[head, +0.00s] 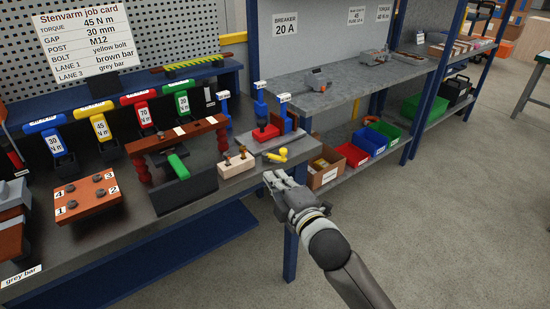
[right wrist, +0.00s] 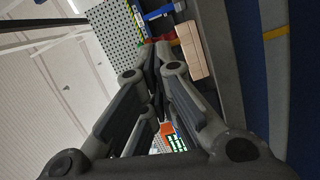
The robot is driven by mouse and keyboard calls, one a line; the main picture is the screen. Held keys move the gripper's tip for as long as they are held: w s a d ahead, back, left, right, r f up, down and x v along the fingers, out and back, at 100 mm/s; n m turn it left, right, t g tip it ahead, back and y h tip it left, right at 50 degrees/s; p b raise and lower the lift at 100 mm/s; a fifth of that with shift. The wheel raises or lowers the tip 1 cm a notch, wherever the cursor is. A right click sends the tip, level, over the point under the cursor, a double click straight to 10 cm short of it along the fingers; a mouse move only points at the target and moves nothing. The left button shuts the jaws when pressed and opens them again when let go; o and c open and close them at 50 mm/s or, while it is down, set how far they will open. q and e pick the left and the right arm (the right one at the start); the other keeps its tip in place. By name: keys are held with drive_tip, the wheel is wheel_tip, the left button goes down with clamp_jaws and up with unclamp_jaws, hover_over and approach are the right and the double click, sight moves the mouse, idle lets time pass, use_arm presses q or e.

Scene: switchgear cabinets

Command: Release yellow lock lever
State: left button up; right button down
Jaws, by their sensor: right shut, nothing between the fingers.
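The yellow lock lever (head: 276,155) sits at the front right edge of the bench, beside a pale block with several pegs (head: 236,164) and in front of a grey plate (head: 268,138) that bears a red block and blue posts. My right gripper (head: 270,178) is just in front of and below the lever, near the bench edge. Its fingers are shut and empty, and a small gap seems to separate them from the lever. In the right wrist view the shut fingers (right wrist: 154,60) fill the middle; I cannot pick out the lever there. My left gripper is not in view.
A brown bar frame on red posts (head: 178,138) with a green-handled part (head: 178,166) stands left of the pale block. Coloured torque tools (head: 140,104) line the bench back. Bins (head: 352,154) sit on the lower shelf at right. The floor in front is clear.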

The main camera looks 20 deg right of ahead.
sight(276, 158)
drive_tip(key=shift+w+d+f+p, duration=0.2)
drive_tip(key=shift+w+d, duration=0.2)
drive_tip(key=shift+w, duration=1.2)
drive_tip(key=shift+w+d+f+p, duration=0.2)
drive_tip(key=shift+w+d, duration=0.2)
drive_tip(key=shift+w, duration=1.15)
drive_tip(key=shift+w+d+f+p, duration=0.15)
drive_tip(key=shift+w+d, duration=0.25)
drive_tip(key=shift+w, duration=1.2)
drive_tip(key=shift+r, duration=0.1)
